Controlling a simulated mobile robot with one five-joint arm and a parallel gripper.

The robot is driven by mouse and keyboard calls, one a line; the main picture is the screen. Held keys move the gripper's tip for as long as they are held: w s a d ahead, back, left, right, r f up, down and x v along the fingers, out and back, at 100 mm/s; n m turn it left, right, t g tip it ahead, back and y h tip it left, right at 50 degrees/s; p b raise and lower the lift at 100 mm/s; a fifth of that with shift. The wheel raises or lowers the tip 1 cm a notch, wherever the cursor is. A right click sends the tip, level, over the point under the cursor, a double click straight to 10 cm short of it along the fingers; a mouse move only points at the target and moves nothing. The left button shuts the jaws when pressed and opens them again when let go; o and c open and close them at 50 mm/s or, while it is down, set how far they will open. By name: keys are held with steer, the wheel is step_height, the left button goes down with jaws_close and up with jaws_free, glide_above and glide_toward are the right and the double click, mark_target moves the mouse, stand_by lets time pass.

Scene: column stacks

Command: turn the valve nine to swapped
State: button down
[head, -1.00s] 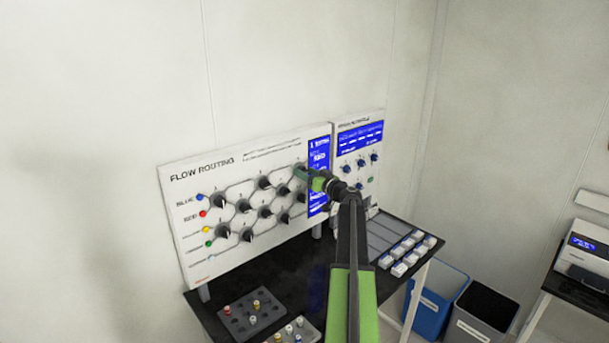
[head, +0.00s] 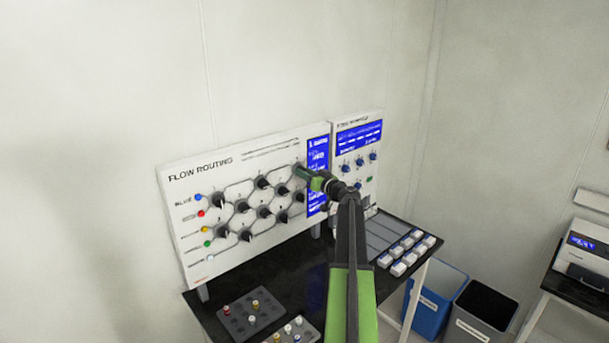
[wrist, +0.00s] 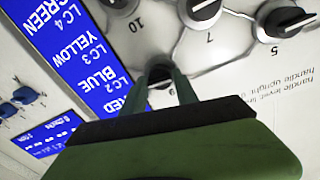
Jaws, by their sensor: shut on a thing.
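The flow routing panel (head: 190,255) is white, with several black valve knobs joined by grey lines. My gripper (head: 299,168) reaches its upper right part, beside the blue display. In the wrist view, which shows the panel upside down, my gripper (wrist: 160,82) is shut on the valve nine knob (wrist: 160,73), with the label 9 just beside it. The fingers hide most of that knob, so I cannot tell its handle direction. Valve seven (wrist: 201,11) and valve ten (wrist: 119,3) are close by, apart from the fingers.
The blue display strip (wrist: 78,58) lists lines with colour names. A second panel with blue knobs (head: 360,161) stands to the right. Blue and grey bins stand on the floor at right.

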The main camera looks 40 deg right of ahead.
steer(key=shift+w+d+r+m+y+p, duration=0.15)
steer(key=shift+m+y+p, duration=0.2)
steer(key=shift+m, duration=3.85)
steer(key=shift+s+d+f+m+y+p, duration=0.1)
steer(key=shift+m+y+p, duration=0.25)
steer(key=shift+m, duration=3.85)
steer(key=c, duration=1)
jaws_free()
steer(key=shift+g, duration=0.3)
steer(key=s+a+r+p, duration=0.1)
steer(key=s, duration=1.6)
steer(key=shift+s+a, duration=0.15)
